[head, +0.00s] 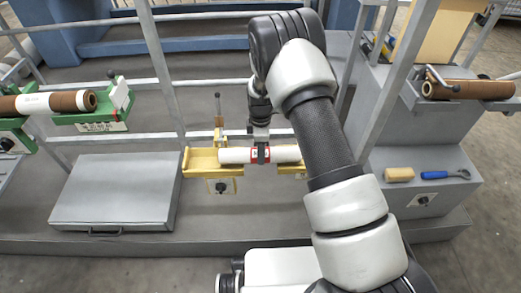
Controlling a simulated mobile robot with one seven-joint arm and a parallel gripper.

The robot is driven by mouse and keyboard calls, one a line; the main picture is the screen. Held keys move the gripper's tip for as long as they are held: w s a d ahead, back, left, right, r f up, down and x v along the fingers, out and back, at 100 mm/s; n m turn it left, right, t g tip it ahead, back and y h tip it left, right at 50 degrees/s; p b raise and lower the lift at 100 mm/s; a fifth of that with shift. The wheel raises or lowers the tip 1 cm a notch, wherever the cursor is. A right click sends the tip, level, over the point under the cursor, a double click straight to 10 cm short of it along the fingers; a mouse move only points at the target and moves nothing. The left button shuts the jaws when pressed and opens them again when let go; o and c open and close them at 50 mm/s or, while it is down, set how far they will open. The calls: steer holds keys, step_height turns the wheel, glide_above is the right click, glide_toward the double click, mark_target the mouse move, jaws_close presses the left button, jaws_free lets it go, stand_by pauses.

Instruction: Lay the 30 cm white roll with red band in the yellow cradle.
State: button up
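The white roll (234,156) with its red band lies level across the yellow cradle (200,161), at the middle of the head view. Its left end is just inside the cradle's left side plate. Its right end is near the cradle's right part, partly hidden behind my arm. My gripper (261,155) points down over the middle of the roll. A dark finger crosses the front of the red band, and the gripper looks shut on the roll there. I cannot tell whether the roll rests on the cradle or hangs slightly above it.
A green cradle (88,119) with a brown roll (70,101) stands at left. Another brown roll (480,90) lies at right. A sponge-like block (399,174) and blue-handled tool (435,175) lie on the right step. Grey railings (160,70) stand close to my arm.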

steer(key=shift+f, duration=0.15)
steer(key=o, duration=1.4)
steer(key=shift+f, duration=0.1)
steer(key=shift+o, duration=0.2)
step_height(320, 180, up, 18)
steer(key=p, duration=0.4)
steer(key=shift+f, duration=0.25)
